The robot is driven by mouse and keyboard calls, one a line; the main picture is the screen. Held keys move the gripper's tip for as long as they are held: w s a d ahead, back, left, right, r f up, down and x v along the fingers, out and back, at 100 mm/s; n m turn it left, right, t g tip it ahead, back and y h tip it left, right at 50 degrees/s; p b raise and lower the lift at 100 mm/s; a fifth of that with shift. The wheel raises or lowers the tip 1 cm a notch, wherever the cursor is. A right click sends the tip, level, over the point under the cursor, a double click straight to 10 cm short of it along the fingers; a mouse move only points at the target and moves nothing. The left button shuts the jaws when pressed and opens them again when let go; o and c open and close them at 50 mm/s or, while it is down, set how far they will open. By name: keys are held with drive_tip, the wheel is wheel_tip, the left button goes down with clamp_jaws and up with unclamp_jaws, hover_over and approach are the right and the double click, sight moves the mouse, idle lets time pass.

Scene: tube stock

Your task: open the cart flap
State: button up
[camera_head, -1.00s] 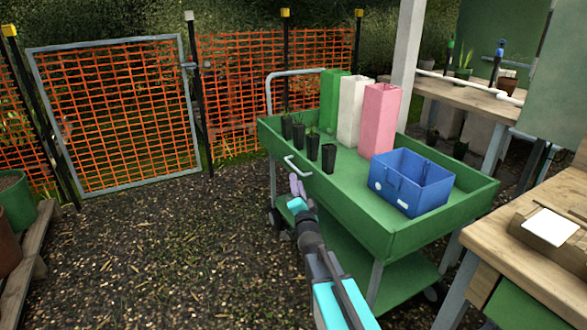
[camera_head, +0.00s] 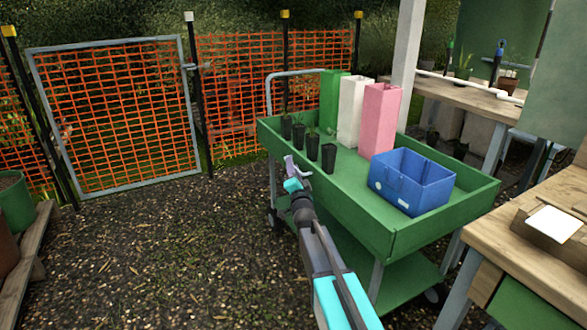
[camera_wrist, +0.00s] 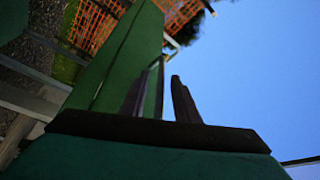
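The green cart (camera_head: 345,215) stands in the middle of the head view. Its long near-left side wall, which looks like the flap (camera_head: 335,220), is upright. My gripper (camera_head: 289,166) is at the top edge of that wall, near its left end, where the pale bar handle was seen; the gripper now covers the handle in the head view. In the wrist view the two dark fingers (camera_wrist: 166,95) stand apart, with the green wall (camera_wrist: 125,55) running up beside the left finger. I cannot tell whether the handle lies between them.
On the cart stand several black pots (camera_head: 328,158), green, white (camera_head: 353,115) and pink (camera_head: 380,120) tall boxes, and a blue crate (camera_head: 411,182). A wooden bench (camera_head: 520,250) is close on the right. An orange mesh gate (camera_head: 115,115) is behind left.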

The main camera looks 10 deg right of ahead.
drive_tip(key=shift+w+r, duration=0.1)
drive_tip(key=shift+w, duration=0.3)
clamp_jaws()
drive_tip(key=shift+a, duration=0.15)
